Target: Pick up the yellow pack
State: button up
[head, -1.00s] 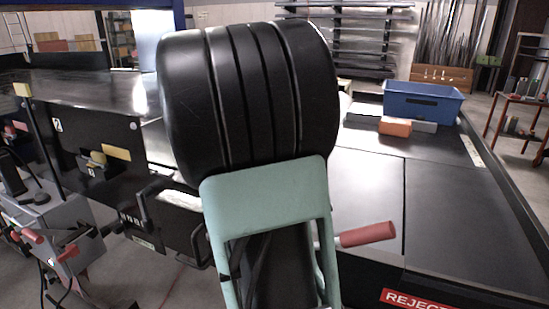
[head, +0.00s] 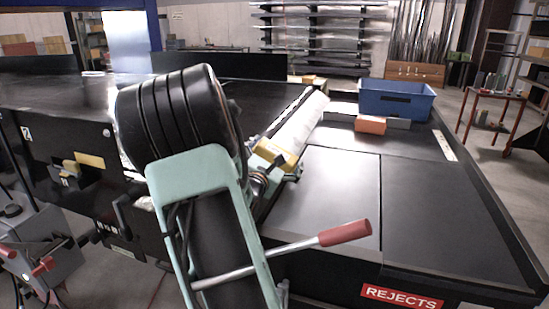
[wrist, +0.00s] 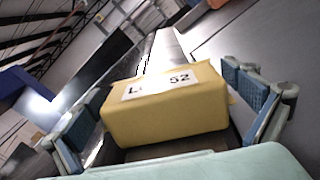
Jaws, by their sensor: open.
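The yellow pack (wrist: 168,110) is a soft-edged box with a white label on top, partly legible and ending in "52". In the wrist view it sits between the two blue-padded fingers of my gripper (wrist: 165,108). The fingers are open; a gap shows on the right side, and contact on the left cannot be told. In the head view the pack (head: 276,152) shows partly at the front end of a long pale strip, with my gripper (head: 268,168) around it. My arm hides part of the gripper.
A blue bin (head: 396,102) stands at the back right, with an orange block (head: 370,125) and a grey block (head: 398,123) before it. A rod with a red grip (head: 344,232) crosses in front. The dark panels (head: 425,205) above the REJECTS sign (head: 402,297) are clear.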

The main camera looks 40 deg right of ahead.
jog(key=shift+c, duration=0.6)
jog(key=c, duration=1)
jog(key=shift+c, duration=0.9)
jog(key=shift+r, duration=0.1)
